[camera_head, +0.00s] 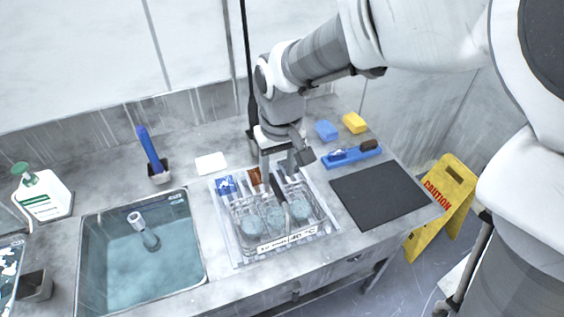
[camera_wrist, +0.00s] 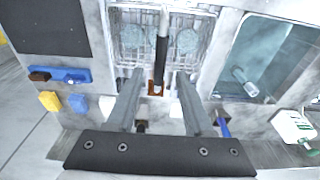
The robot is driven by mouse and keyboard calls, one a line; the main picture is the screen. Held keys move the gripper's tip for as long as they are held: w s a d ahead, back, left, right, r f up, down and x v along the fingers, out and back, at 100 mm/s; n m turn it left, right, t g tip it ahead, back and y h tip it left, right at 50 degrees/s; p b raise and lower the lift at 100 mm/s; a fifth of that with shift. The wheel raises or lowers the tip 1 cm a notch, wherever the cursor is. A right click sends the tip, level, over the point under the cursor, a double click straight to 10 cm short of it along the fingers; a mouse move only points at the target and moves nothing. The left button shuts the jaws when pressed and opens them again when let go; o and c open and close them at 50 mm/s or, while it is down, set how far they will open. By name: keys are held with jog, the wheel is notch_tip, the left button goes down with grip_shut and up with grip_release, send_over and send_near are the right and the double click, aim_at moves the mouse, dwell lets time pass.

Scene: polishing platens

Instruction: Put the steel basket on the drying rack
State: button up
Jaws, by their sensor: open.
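The steel basket (camera_head: 278,217) is a wire basket holding several round grey-blue discs. It stands on the pale slatted drying rack (camera_head: 232,247), right of the sink, and looks level. Its dark handle (camera_head: 279,190) sticks up at the middle. In the wrist view the basket (camera_wrist: 137,42) is at the top centre, and the handle (camera_wrist: 161,62) shows between the fingertips. My gripper (camera_head: 279,168) is open just above and behind the basket. In the wrist view my gripper (camera_wrist: 160,75) has both fingers apart. Whether they touch the handle is unclear.
A water-filled sink (camera_head: 197,235) lies left of the rack. A black mat (camera_head: 380,195), a blue tray with a brush (camera_head: 352,155) and blue and yellow sponges (camera_head: 354,123) are to the right. A soap bottle (camera_head: 43,195) and a blue-handled tool (camera_head: 150,148) stand left.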

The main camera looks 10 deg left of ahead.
jog(key=shift+s+d+r, duration=0.1)
jog(key=shift+d+r, duration=0.05)
jog(key=shift+r, duration=1.1)
jog(key=s+d+r+m+t, duration=0.1)
jog(key=s+d+r+m, duration=0.1)
jog(key=d, duration=0.5)
jog(key=s+d+r+m+t, duration=0.2)
jog(key=s+d+r, duration=0.2)
jog(key=d, duration=0.3)
jog(key=s+d+r+m+t, duration=0.1)
jog(key=s+d+r+m, duration=0.1)
jog(key=s+d, duration=0.3)
jog(key=d, duration=0.3)
jog(key=shift+s+r+h, duration=0.3)
jog(key=shift+r+h, duration=0.1)
